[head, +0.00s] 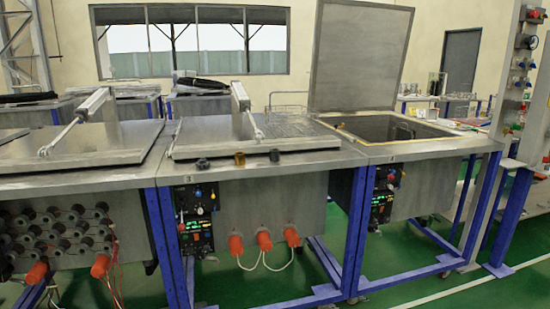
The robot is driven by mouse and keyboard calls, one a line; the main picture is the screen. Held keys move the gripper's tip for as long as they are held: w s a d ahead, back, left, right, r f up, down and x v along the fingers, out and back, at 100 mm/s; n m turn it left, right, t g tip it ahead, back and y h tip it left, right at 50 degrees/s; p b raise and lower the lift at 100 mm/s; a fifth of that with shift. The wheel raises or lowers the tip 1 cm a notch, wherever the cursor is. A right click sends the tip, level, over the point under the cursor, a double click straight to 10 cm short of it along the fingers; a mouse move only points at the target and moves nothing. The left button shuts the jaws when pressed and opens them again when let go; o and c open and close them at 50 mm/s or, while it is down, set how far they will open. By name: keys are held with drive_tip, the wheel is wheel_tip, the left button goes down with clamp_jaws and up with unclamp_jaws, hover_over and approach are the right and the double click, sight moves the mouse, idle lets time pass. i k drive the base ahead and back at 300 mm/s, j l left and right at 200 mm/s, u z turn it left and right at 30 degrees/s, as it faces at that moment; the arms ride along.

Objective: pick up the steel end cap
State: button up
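Three small cylindrical pieces stand in a row on the front edge of the middle steel bench. The left one (203,164) is dark grey and low. The middle one (240,159) is brownish, like brass. The right one (275,155) is dark grey. They are too small to tell which is the steel end cap; the two grey ones come closest in colour. They stand apart from each other, and nothing touches them from above. My gripper is not in view.
The middle bench's lid (215,135) is closed behind the pieces, with a pneumatic cylinder (240,98) above it. The right bench's lid (361,57) stands open over a tank (385,130). A control panel (196,218) and orange plugs (264,241) are on the middle bench's front. Green floor shows below.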

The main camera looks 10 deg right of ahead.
sight(274, 153)
drive_tip(key=i+l, duration=0.7)
drive_tip(key=i, duration=0.15)
drive_tip(key=i+l, duration=0.25)
drive_tip(key=i, duration=0.2)
drive_tip(key=i+l, duration=0.2)
drive_tip(key=i, duration=0.25)
drive_tip(key=i+l, duration=0.25)
drive_tip(key=i, duration=0.2)
